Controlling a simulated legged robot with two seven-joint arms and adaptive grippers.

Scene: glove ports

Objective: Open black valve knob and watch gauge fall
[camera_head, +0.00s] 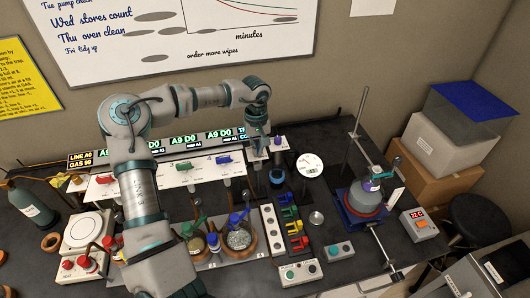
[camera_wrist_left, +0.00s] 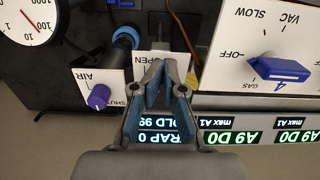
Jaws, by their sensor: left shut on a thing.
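My left gripper (camera_head: 257,136) reaches down to the right end of the row of white valve panels. In the left wrist view its fingers (camera_wrist_left: 157,88) are closed together in front of a small white plate (camera_wrist_left: 154,58) marked OPEN. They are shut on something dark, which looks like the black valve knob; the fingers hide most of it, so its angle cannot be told. The round white gauge (camera_head: 309,165) lies to the right of the gripper. It also shows at the top left of the wrist view (camera_wrist_left: 33,20), with a red needle and marks of 10, 100 and 1000.
A purple knob (camera_wrist_left: 99,97) marked AIR is beside the gripper. A blue knob (camera_wrist_left: 276,70) is on the other side. Lit displays (camera_wrist_left: 160,130) stand behind.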

